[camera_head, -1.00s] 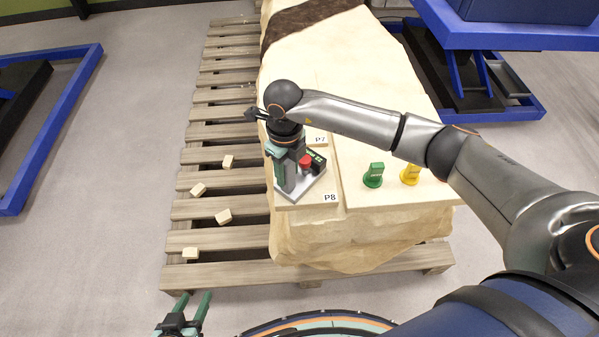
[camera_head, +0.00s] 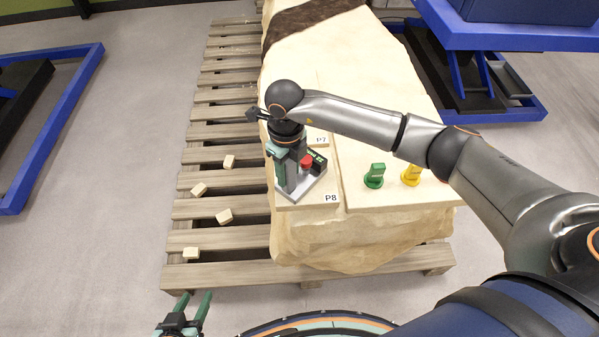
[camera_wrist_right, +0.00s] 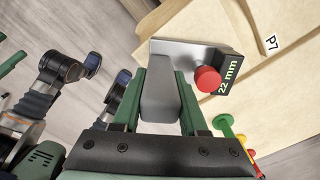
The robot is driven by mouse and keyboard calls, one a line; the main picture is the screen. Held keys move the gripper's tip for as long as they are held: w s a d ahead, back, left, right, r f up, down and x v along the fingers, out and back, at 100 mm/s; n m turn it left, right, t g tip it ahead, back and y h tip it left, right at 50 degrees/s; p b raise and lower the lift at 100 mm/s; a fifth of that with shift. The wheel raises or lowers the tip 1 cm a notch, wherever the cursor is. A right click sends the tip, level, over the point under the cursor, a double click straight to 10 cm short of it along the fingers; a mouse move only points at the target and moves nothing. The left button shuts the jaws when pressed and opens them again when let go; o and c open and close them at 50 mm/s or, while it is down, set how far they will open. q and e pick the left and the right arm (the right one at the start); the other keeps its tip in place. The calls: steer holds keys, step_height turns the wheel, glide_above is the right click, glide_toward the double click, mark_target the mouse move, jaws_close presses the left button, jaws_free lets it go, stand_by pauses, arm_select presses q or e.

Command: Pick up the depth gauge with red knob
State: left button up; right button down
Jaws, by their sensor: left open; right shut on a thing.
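The depth gauge (camera_head: 306,192) stands on the step marked P8 at the near left corner of the pale stone block. It has a grey base and post, a red knob (camera_head: 306,160) and a dark display. My right gripper (camera_head: 290,185) points down and is shut on the gauge's grey post. In the right wrist view the post (camera_wrist_right: 160,95) sits between the green fingers, and the display reads 22 mm beside the red knob (camera_wrist_right: 207,79). My left gripper (camera_head: 190,308) is open and empty at the bottom edge, away from the block.
A green peg-like piece (camera_head: 375,176) and a yellow one (camera_head: 411,175) stand on the block (camera_head: 370,120) right of the gauge. Several small wooden pieces (camera_head: 224,216) lie on the pallet (camera_head: 205,240) at left. A P7 label (camera_head: 320,140) is behind the gauge.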

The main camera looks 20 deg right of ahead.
steer(key=shift+w+r, duration=0.1)
steer(key=shift+r, duration=0.05)
steer(key=shift+r, duration=0.75)
steer(key=s+a+r, duration=0.7)
steer(key=s+r, duration=0.4)
steer(key=s, duration=0.1)
steer(key=shift+r, duration=0.2)
